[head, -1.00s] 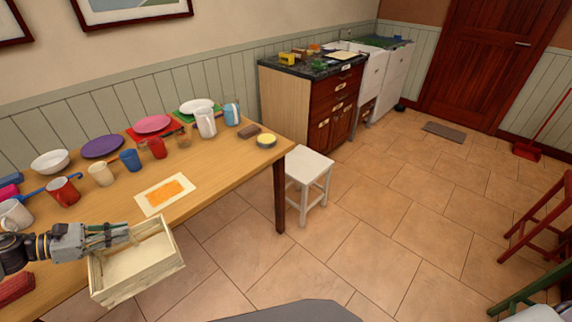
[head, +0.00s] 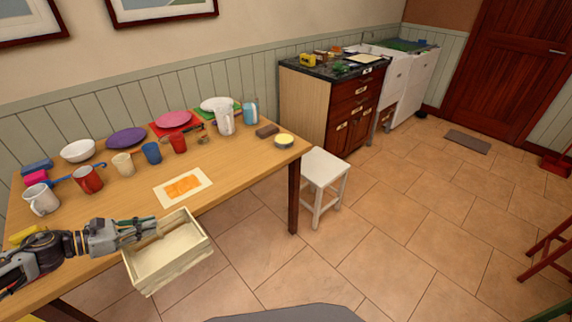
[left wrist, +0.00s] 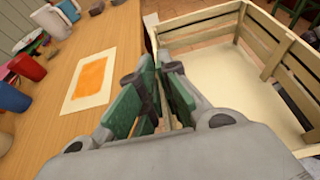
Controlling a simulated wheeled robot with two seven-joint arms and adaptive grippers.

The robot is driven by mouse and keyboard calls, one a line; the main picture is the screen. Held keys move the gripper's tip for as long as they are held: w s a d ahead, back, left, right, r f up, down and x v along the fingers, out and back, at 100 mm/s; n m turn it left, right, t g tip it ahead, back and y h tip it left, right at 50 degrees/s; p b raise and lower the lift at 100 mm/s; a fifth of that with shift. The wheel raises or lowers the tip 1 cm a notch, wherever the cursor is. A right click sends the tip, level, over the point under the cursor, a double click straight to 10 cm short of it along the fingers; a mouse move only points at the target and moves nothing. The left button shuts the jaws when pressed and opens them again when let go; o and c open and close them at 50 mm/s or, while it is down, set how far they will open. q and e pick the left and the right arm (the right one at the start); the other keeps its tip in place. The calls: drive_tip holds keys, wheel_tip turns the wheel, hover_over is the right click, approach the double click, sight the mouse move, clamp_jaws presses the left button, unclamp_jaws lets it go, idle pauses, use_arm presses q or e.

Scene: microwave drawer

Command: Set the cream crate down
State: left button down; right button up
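The cream crate (head: 172,272) is a slatted, open-topped wooden box that looks empty. In the head view it hangs beyond the front edge of the wooden table (head: 225,165), over the floor. My left gripper (head: 148,228) reaches in from the left and is shut on the crate's table-side wall. In the left wrist view the green-padded fingers (left wrist: 160,80) close around that wall, and the crate (left wrist: 235,85) extends to the right. The fingers hide part of the wall. My right gripper is not in view.
A white card with an orange patch (head: 183,187) lies near the table's front edge. Mugs, including a red one (head: 88,179), plates and a jug (head: 224,121) stand behind it. A white stool (head: 325,168) stands by the table's right end. The tiled floor (head: 400,220) is mostly clear.

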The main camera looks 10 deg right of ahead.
sight(192, 243)
use_arm(q)
drive_tip(key=shift+s+d+f+n+t+y, duration=0.2)
drive_tip(key=shift+d+f+n+t+y, duration=0.55)
drive_tip(key=shift+d+n, duration=0.25)
drive_tip(key=shift+s+d+f+n+t+y, duration=0.2)
drive_tip(key=shift+d+f+n+t+y, duration=0.3)
drive_tip(key=shift+d+n+t+y, duration=0.4)
drive_tip(key=shift+s+d+f+n+t+y, duration=0.2)
drive_tip(key=shift+d+f+n+t+y, duration=0.45)
drive_tip(key=shift+d+n+y, duration=0.3)
drive_tip(key=shift+s+d+f+n+t+y, duration=0.15)
drive_tip(key=shift+d+f+n+t+y, duration=0.1)
drive_tip(key=shift+d+f+n+y, duration=0.45)
drive_tip(key=shift+s+d+f+n+t+y, duration=0.15)
drive_tip(key=shift+d+f+n+t+y, duration=0.2)
drive_tip(key=shift+d+n+y, duration=0.55)
drive_tip(key=shift+s+d+f+n+t+y, duration=0.2)
drive_tip(key=shift+d+f+n+y, duration=0.35)
drive_tip(key=shift+d+n+y, duration=0.3)
drive_tip(key=shift+d+f+y, duration=0.15)
drive_tip(key=shift+y, duration=0.1)
drive_tip(key=shift+d+f+n+y, duration=0.15)
drive_tip(key=shift+d+n+y, duration=0.15)
drive_tip(key=shift+n+y, duration=0.1)
